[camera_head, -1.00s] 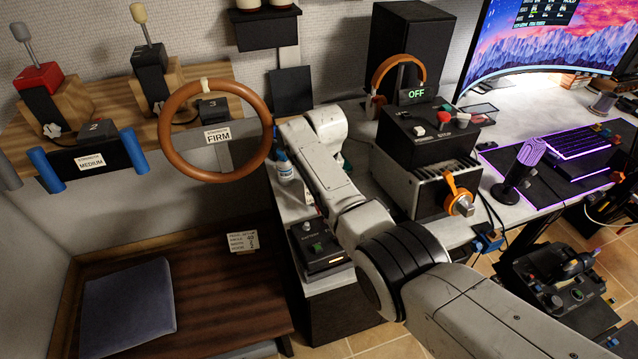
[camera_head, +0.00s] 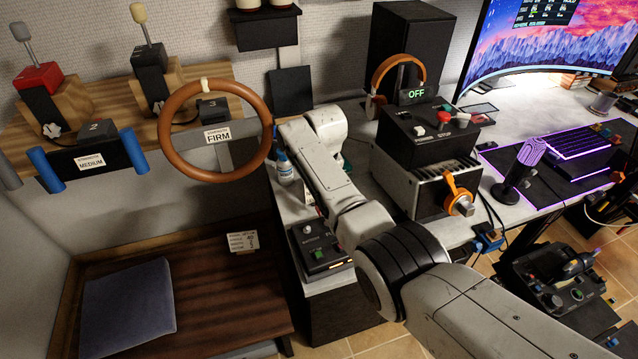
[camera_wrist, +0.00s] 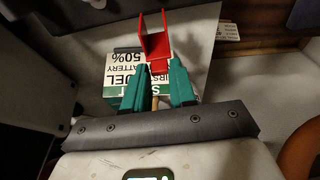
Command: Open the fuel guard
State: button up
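In the wrist view a red guard (camera_wrist: 154,42), shaped like a channel, stands up with its open side showing. My gripper (camera_wrist: 158,68) has two green fingers, set apart on either side of the guard's narrow red base. I cannot tell whether either finger touches it. A small brownish post shows between the fingers. Behind them is a white and green label (camera_wrist: 125,68), upside down, with words including FUEL and BATTERY 50%. In the head view my arm reaches towards the wall beside the desk, and its end and the guard are hidden there.
In the head view a steering wheel (camera_head: 163,122) is left of my arm. A dark amplifier box (camera_head: 430,140) with an OFF display and orange headphones (camera_head: 378,75) stand to the right. A small switch box (camera_head: 320,248) and a bottle (camera_head: 284,168) are close beside my arm.

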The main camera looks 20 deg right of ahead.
jog(key=o, duration=0.4)
jog(key=shift+c, duration=0.2)
notch_tip(320, 180, up, 11)
jog(key=s, duration=0.2)
jog(key=shift+f, duration=0.2)
jog(key=shift+d+f, duration=0.1)
